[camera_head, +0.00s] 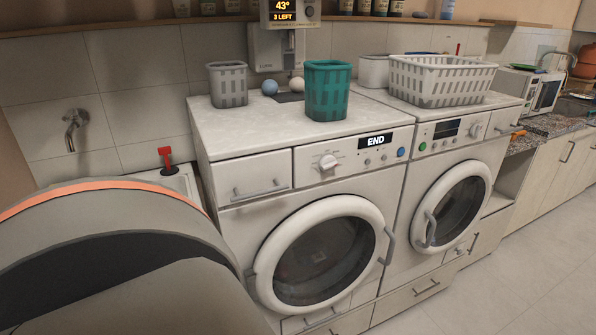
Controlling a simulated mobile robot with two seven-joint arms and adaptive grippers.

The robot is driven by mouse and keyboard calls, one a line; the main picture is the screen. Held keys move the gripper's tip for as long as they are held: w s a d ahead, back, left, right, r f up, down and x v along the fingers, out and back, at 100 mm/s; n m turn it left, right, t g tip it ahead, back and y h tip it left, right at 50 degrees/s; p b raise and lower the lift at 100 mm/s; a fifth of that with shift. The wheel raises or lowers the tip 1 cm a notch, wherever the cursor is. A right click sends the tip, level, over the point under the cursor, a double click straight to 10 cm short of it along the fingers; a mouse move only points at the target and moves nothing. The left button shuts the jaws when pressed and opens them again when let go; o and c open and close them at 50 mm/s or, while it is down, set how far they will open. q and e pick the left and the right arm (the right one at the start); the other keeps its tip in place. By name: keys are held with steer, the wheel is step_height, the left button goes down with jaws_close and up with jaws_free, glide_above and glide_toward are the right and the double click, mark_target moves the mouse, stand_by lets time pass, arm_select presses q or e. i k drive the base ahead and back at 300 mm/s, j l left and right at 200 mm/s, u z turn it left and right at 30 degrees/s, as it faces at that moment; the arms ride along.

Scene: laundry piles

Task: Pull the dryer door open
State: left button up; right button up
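Two white front-loading machines stand side by side; no label tells me which is the dryer. The left machine (250,144) has a display reading END (376,141). Its round door (368,212) looks shut, with a grey bar handle (388,246) on the right edge. The right machine (478,148) has a dark display and a round door (484,182) that also looks shut. Its grey handle (430,230) is on the door's left side. Neither gripper is in view. A large grey link of my arm fills the lower left and hides part of the left machine's side.
A grey basket (228,84), a teal basket (327,90) and two balls stand on the left machine. A white laundry basket (440,80) is on the right one. Drawers (420,291) lie below the machines. Floor (530,275) at the lower right is clear.

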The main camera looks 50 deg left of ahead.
mark_target(260, 281)
steer(key=u, duration=1.35)
